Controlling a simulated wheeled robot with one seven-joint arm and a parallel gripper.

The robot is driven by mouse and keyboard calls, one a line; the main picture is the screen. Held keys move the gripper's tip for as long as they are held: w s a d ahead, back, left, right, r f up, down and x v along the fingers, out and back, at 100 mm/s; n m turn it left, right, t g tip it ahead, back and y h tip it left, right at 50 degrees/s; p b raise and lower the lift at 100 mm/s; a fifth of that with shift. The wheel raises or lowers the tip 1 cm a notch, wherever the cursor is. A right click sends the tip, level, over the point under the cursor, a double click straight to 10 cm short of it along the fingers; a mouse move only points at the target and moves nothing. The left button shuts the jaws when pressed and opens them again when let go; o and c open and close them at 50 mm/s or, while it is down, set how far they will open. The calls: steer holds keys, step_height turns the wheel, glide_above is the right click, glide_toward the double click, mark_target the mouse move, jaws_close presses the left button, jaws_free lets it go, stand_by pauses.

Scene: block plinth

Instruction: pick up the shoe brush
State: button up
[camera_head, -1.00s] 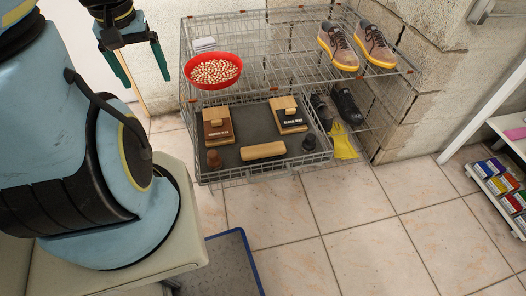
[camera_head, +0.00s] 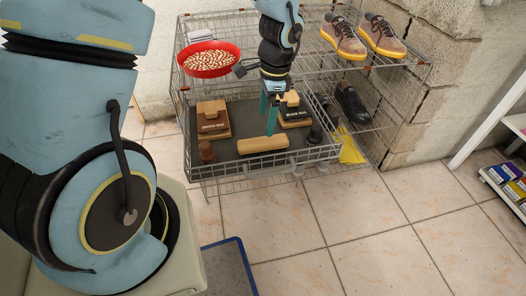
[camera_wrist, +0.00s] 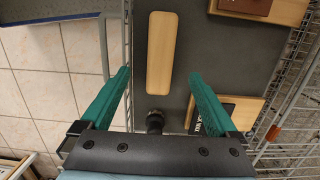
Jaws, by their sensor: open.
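The shoe brush, seen as a long pale wooden bar with rounded ends (camera_head: 263,145), lies flat near the front of the grey-lined wire tray (camera_head: 223,158). In the wrist view the brush (camera_wrist: 161,53) lies lengthwise ahead of the fingers, near the picture's middle. Its underside is hidden. My gripper (camera_head: 269,128) hangs over the tray, just behind the brush in the head view. In the wrist view my gripper (camera_wrist: 160,73) is open, with its green fingers wide apart and nothing between them. The exact height above the brush cannot be told.
Behind the brush lie a brown wax box (camera_head: 212,126) and a black wax box (camera_head: 294,118) with wooden blocks. A brown knob (camera_head: 206,151) and a dark knob (camera_head: 315,132) flank it. A red bowl (camera_head: 208,72) and brown shoes (camera_head: 343,42) sit above on the wire rack.

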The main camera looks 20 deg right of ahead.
mark_target(263, 141)
steer(key=f, duration=0.6)
steer(key=a+f, duration=0.1)
steer(key=f, duration=0.2)
steer(key=shift+w+f, duration=0.15)
steer(key=shift+f, duration=0.1)
steer(key=shift+c, duration=0.3)
jaws_close()
